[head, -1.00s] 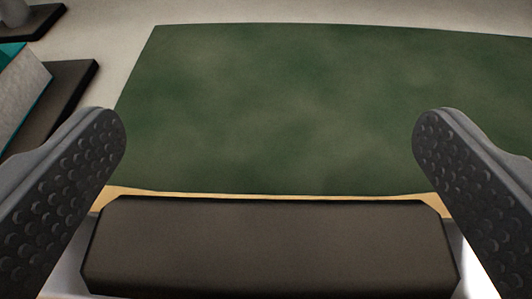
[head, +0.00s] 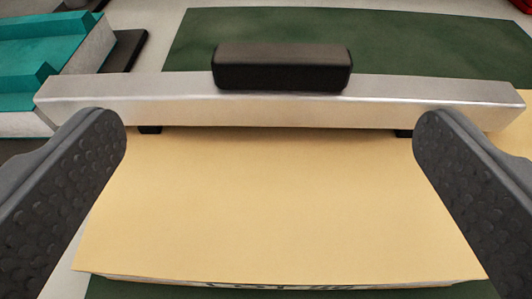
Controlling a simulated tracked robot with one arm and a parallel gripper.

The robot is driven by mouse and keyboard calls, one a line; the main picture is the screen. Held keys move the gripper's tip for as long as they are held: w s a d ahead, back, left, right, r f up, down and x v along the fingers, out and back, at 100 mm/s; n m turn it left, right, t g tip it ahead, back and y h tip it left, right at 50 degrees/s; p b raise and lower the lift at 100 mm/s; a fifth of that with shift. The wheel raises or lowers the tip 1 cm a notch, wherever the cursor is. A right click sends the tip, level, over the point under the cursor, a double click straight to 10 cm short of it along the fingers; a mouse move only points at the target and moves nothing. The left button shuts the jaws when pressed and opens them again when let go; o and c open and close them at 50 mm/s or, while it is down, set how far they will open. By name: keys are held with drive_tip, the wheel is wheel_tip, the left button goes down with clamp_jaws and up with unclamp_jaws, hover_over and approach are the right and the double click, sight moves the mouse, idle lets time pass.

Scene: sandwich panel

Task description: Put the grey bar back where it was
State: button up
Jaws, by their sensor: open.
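The grey bar (head: 180,102) is a long silvery bar with a black block-shaped handle (head: 282,68) on top. It spans the picture from left to right in the upper half. It lies across the far part of a tan panel (head: 270,205), with small dark feet showing under it. My gripper (head: 270,135) is open, its two dark studded fingers wide apart at the left and right. Nothing is between the fingertips except the view of the panel and bar beyond. The handle stands ahead of the fingers, clear of them.
A green mat (head: 400,45) lies behind the bar and shows again below the panel's near edge. A teal and grey fixture (head: 60,55) stands at the left by a dark plate (head: 127,50). A red object (head: 522,4) shows at the top right corner.

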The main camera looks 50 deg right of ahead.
drive_tip(key=shift+v, duration=1.05)
drive_tip(key=w+a+r+n+t+y, duration=0.35)
drive_tip(key=a+r, duration=0.65)
drive_tip(key=r, duration=0.4)
drive_tip(key=w+a+r+n+t+y, duration=0.2)
drive_tip(key=w+a+r+y, duration=0.3)
drive_tip(key=a+r, duration=0.7)
drive_tip(key=s+a+r+n+y, duration=0.1)
drive_tip(key=s+a+r+n, duration=0.1)
drive_tip(key=s+r, duration=0.3)
drive_tip(key=s+a+r+n+y, duration=0.1)
drive_tip(key=s+a+r, duration=0.4)
drive_tip(key=r, duration=0.9)
drive_tip(key=shift+s+n, duration=0.45)
drive_tip(key=shift+s, duration=0.4)
drive_tip(key=shift+o, duration=0.5)
drive_tip(key=s+r, duration=0.4)
drive_tip(key=s, duration=0.1)
drive_tip(key=shift+n, duration=0.3)
